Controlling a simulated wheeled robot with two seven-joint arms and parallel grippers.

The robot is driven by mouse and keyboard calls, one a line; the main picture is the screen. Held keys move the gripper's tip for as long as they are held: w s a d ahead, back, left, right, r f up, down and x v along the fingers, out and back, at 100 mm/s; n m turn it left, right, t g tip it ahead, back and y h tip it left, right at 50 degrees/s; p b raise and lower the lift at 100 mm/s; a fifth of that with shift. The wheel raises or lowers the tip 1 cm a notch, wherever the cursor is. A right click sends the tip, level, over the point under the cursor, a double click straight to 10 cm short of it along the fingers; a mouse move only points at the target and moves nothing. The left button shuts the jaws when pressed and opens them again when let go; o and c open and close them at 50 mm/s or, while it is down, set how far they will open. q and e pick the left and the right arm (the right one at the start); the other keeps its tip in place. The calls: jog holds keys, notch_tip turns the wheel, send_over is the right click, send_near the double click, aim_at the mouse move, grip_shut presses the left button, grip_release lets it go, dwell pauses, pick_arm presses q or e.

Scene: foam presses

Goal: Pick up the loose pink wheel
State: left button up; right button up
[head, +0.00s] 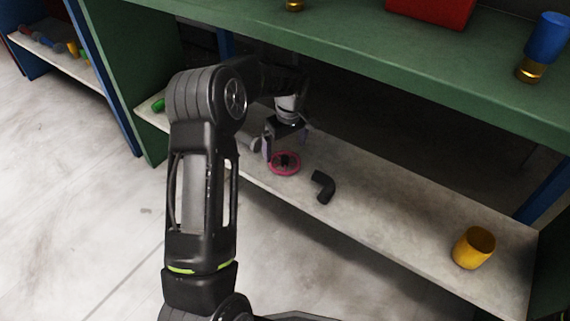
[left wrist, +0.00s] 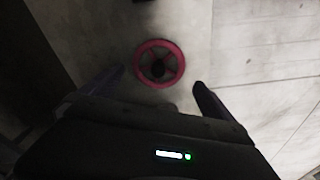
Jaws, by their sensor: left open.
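The pink wheel (head: 285,163) lies flat on the pale lower shelf, close to its front edge. It has a pink rim and a dark hub. In the left wrist view the wheel (left wrist: 160,64) shows beyond the fingertips, roughly midway between them. My left gripper (head: 284,146) is open and empty, pointing down just above the wheel. Its two fingers also show in the left wrist view (left wrist: 157,84), spread wider than the wheel. My right gripper is not in view.
A black elbow piece (head: 323,187) lies right of the wheel on the lower shelf (head: 400,222). A yellow cup (head: 474,247) stands farther right. The green upper shelf (head: 400,50) overhangs, holding a red box (head: 432,10) and a blue-and-gold piece (head: 543,45). A green piece (head: 158,105) lies at left.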

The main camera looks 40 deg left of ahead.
aim_at(285, 157)
pick_arm(q)
jog(key=f+b, duration=0.2)
jog(key=f, duration=0.2)
jog(key=shift+w+b, duration=0.2)
jog(key=shift+b, duration=0.2)
jog(key=shift+a+f, duration=0.15)
jog(key=shift+f, duration=0.45)
jog(key=shift+r, duration=0.1)
jog(key=c, duration=1.3)
